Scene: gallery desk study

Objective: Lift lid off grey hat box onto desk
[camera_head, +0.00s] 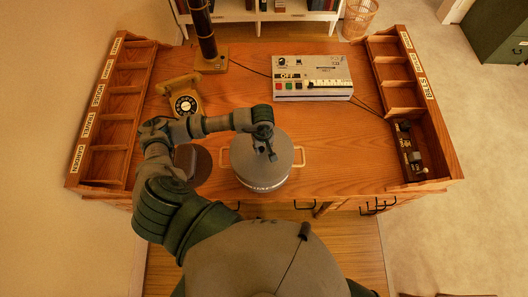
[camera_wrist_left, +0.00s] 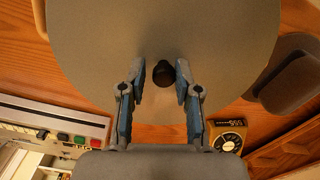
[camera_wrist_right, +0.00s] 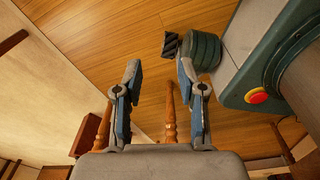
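The grey hat box (camera_head: 262,186) stands near the front middle of the desk, with a tan handle on each side. Its round grey lid (camera_head: 284,150) is on top; it fills much of the left wrist view (camera_wrist_left: 230,40). A small dark knob (camera_wrist_left: 163,73) stands out on the lid. My left gripper (camera_head: 268,152) is over the lid; in the left wrist view (camera_wrist_left: 160,70) its open fingers are on either side of the knob, with gaps. My right gripper (camera_wrist_right: 159,70) is open and empty above the wooden floor, outside the head view.
The wooden desk (camera_head: 340,150) is clear right of the box. A rotary phone (camera_head: 184,102) and a dark rounded object (camera_head: 200,165) are on the left. A control box (camera_head: 312,78) stands behind. Compartment racks line the left (camera_head: 75,160) and right (camera_head: 405,45) edges.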

